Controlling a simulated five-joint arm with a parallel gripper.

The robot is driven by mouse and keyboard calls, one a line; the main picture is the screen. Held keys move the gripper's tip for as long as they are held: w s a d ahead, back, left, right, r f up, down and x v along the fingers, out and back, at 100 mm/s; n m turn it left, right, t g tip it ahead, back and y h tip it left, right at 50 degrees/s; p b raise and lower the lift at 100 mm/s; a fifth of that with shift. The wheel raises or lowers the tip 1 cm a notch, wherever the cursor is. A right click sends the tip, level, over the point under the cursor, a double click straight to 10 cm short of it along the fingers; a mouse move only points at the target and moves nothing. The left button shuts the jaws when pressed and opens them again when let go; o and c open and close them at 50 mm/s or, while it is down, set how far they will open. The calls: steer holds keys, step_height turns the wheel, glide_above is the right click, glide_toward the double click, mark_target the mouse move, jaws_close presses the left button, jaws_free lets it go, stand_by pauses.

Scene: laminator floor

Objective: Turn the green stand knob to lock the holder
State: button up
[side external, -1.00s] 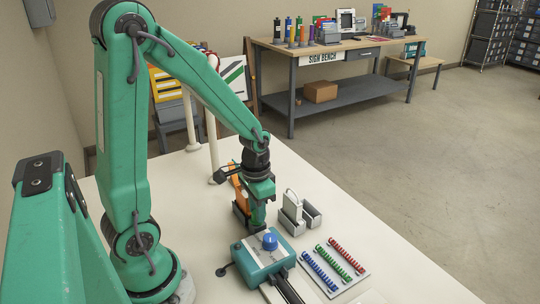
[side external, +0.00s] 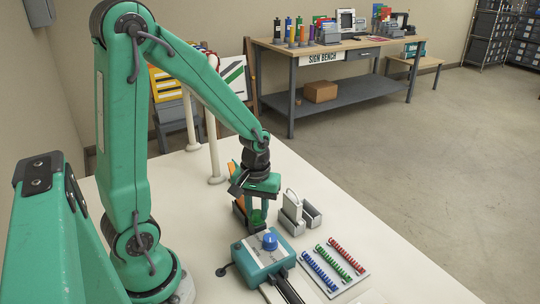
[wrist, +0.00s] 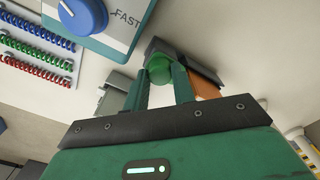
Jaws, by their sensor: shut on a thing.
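The green stand knob (wrist: 160,70) sits between my gripper's (wrist: 162,82) two fingertips, with a finger against each side. My gripper is shut on it, pointing down at the stand. In the side view, a bit of the green knob (side external: 257,216) shows between the fingers of my gripper (side external: 258,208). The dark grey stand (wrist: 183,60) lies beside the knob and holds an orange piece (wrist: 204,87). The fingers hide part of the knob.
A teal box with a blue dial (side external: 270,241) stands close in front of my gripper. A grey metal holder with a white tag (side external: 293,210) is to the right. A sheet with blue, green and red coils (side external: 333,268) lies at the table's front right.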

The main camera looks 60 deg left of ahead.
mark_target(257, 212)
stand_by(0.3)
steer(key=o, duration=1)
steer(key=shift+r, duration=0.15)
steer(key=shift+r, duration=3.8)
steer(key=shift+r, duration=0.15)
